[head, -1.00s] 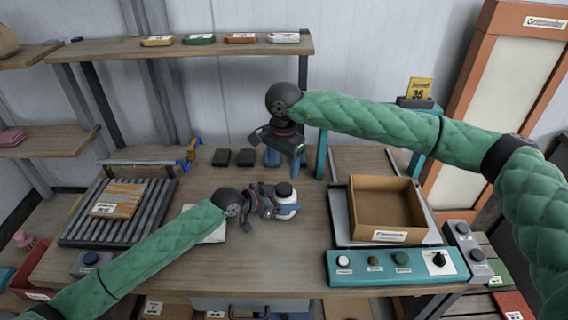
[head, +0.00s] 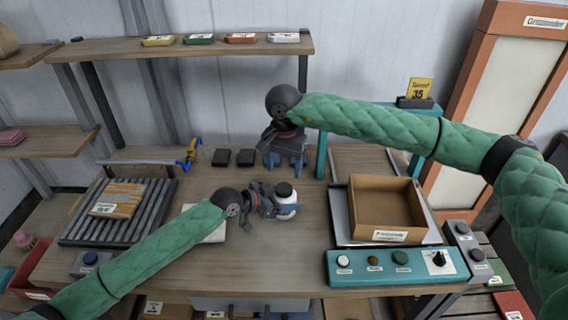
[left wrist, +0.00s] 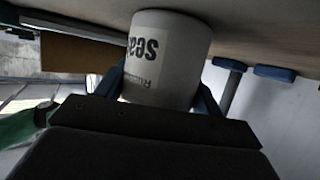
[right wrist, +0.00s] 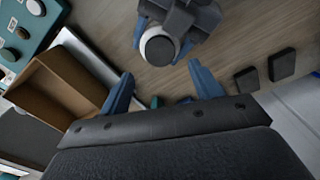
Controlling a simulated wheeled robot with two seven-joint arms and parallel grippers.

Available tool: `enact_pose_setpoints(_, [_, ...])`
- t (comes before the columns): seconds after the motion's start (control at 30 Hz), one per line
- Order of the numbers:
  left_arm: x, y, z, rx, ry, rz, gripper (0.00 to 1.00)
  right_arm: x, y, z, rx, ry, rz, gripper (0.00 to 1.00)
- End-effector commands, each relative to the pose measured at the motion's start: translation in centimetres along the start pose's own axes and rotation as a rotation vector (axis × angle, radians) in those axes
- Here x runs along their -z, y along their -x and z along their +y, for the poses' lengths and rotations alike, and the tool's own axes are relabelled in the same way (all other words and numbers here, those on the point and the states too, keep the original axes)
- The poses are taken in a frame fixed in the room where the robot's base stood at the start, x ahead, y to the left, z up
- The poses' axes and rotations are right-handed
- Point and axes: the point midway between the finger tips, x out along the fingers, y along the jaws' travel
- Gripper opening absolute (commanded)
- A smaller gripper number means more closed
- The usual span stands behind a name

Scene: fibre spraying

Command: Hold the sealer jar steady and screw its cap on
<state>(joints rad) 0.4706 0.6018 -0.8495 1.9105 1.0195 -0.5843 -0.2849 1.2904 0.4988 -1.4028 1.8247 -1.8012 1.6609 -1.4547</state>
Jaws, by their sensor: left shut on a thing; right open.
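The sealer jar (head: 287,208) is white and stands upright near the middle of the bench, with a dark round top. The left wrist view shows its white side with part of a printed label (left wrist: 152,52). My left gripper (head: 276,201) is shut on the jar's body, one finger on each side. My right gripper (head: 285,164) is open and empty, behind the jar and higher in the head view, with its blue fingers pointing down. In the right wrist view the jar's round top (right wrist: 158,46) lies beyond the fingertips, apart from them. I cannot tell whether the top is a separate cap.
An open cardboard box (head: 385,208) stands right of the jar, behind a teal button panel (head: 398,266). Two dark blocks (head: 233,157) lie at the back left. A roller rack (head: 75,225) with a parcel is at the left. Bare bench lies in front of the jar.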

Motion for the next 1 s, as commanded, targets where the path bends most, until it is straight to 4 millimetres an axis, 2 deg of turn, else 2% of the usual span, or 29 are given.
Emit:
enact_pose_setpoints(0.5, [-0.2, 0.0, 0.0, -0.001, 0.001, -0.003, 0.04, 0.0, -6.4, 0.0, -0.001, -0.002, -0.001, 0.64])
enact_pose_setpoints(0.63, [-0.2, 0.0, 0.0, -0.001, 0.001, -0.003, 0.04, 0.0, -7.2, 0.0, 0.000, -0.001, 0.000, 0.64])
enact_pose_setpoints(0.9, [-0.2, 0.0, 0.0, -0.001, 0.001, -0.003, 0.04, 0.0, -7.4, 0.0, 0.000, -0.001, 0.000, 0.64])
enact_pose_setpoints(1.0, [-0.2, 0.0, 0.0, -0.001, 0.001, -0.003, 0.04, 0.0, -7.4, 0.0, 0.000, -0.001, 0.000, 0.46])
